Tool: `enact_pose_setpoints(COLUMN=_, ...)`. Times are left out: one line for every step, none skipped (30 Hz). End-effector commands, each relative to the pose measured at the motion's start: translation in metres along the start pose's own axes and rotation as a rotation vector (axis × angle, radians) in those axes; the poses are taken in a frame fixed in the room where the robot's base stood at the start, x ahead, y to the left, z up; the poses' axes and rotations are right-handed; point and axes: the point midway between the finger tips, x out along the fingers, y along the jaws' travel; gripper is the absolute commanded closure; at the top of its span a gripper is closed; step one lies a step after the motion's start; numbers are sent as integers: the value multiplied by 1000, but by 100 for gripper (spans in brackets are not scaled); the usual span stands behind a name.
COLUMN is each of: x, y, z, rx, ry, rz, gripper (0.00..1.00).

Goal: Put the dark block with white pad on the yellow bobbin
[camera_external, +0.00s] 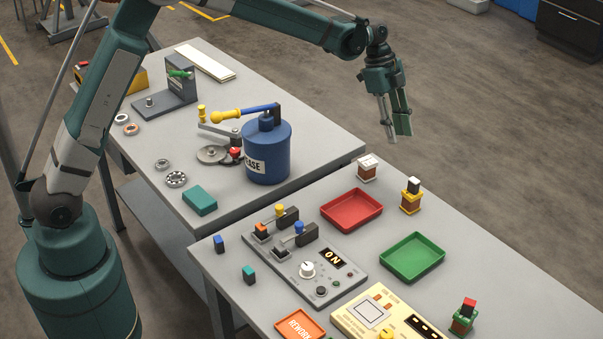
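The yellow bobbin (411,208), with yellow flanges and a copper-brown winding, stands upright near the far edge of the front table. A small dark block with a white pad (414,185) sits on top of it, pad facing up. My gripper (395,125) is high above the table's far edge, up and left of the yellow bobbin and clear of it. Its fingers point down, apart, with nothing visible between them.
A white bobbin (367,168) stands left of the yellow one, near a red tray (351,228) and a green tray (412,278). A green bobbin (462,324) carries a red-topped block (469,304). A blue canister (267,152) stands on the back table.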

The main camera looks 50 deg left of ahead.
Motion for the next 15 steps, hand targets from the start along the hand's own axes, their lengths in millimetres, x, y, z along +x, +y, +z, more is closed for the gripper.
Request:
enact_pose_setpoints(x=-12, y=8, z=2, rx=-21, ry=-3, rz=-10, gripper=72)
enact_pose_setpoints(x=-18, y=11, z=3, rx=-36, ry=-5, rz=-16, gripper=72)
enact_pose_setpoints(x=-27, y=16, z=4, rx=-55, ry=-8, rz=-25, gripper=72)
enact_pose_setpoints(x=-33, y=19, z=6, rx=-70, ry=-9, rz=-31, gripper=72)
enact_pose_setpoints(x=-40, y=23, z=7, rx=-83, ry=-11, rz=-39, gripper=72)
enact_pose_setpoints(x=-48, y=28, z=9, rx=-103, ry=-14, rz=-48, gripper=72)
enact_pose_setpoints(x=-54, y=32, z=10, rx=-117, ry=-16, rz=-54, gripper=72)
enact_pose_setpoints(x=-59, y=36, z=12, rx=-132, ry=-18, rz=-61, gripper=72)
enact_pose_setpoints(x=-67, y=42, z=14, rx=-150, ry=-19, rz=-70, gripper=72)
enact_pose_setpoints(x=-73, y=46, z=15, rx=-165, ry=-20, rz=-77, gripper=72)
enact_pose_setpoints(x=-78, y=50, z=17, rx=-179, ry=-21, rz=-84, gripper=72)
enact_pose_setpoints(x=-86, y=56, z=19, rx=-198, ry=-23, rz=-92, gripper=72)
enact_pose_setpoints(x=-91, y=60, z=20, rx=-211, ry=-24, rz=-99, gripper=72)
enact_pose_setpoints(x=-96, y=64, z=22, rx=-226, ry=-26, rz=-106, gripper=72)
enact_pose_setpoints(x=-104, y=70, z=24, rx=-244, ry=-27, rz=-116, gripper=72)
